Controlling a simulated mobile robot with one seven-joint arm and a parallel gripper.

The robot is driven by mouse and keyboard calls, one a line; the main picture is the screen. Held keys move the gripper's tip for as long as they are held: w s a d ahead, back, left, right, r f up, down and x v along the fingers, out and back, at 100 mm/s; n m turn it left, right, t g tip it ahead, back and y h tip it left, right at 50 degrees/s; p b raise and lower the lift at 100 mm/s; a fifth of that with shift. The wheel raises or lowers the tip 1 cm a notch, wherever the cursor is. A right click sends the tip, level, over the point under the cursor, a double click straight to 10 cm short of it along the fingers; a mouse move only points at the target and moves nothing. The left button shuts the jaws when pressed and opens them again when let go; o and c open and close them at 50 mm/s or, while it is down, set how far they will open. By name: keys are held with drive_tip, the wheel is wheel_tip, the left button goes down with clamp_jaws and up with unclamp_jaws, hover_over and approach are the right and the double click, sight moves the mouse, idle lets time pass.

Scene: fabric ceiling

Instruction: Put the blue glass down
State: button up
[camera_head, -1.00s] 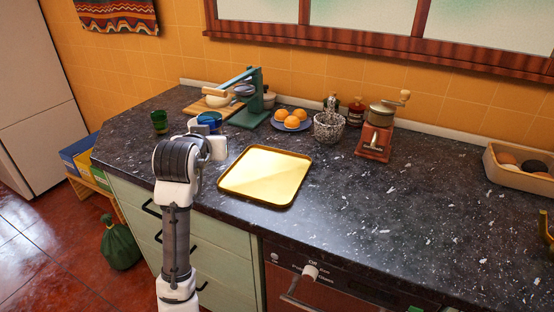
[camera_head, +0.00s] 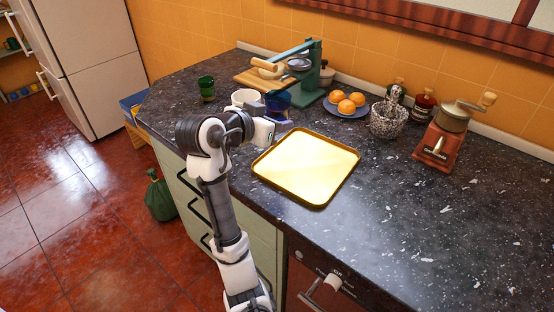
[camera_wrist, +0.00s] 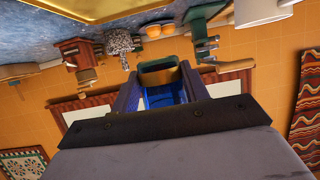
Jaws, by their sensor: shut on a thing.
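The blue glass (camera_head: 278,100) is at my gripper (camera_head: 274,114), just left of and behind the yellow tray in the head view. In the wrist view, my gripper (camera_wrist: 162,85) is shut on the blue glass (camera_wrist: 164,92), which sits between the two fingers with its rim facing away from the wrist. The tilt of the glass and any gap between it and the counter (camera_head: 400,215) cannot be told. My wrist hides part of the glass in the head view.
The yellow tray (camera_head: 306,166) is empty. A white mug (camera_head: 245,98) and a green glass (camera_head: 206,88) stand left of the blue glass. The front right counter is clear.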

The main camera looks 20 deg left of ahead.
sight(273, 170)
wheel_tip(273, 170, down, 13)
drive_tip(key=shift+r+p, duration=0.15)
drive_tip(key=shift+p, duration=0.4)
drive_tip(key=o, duration=1.1)
drive_tip(key=shift+c, duration=0.2)
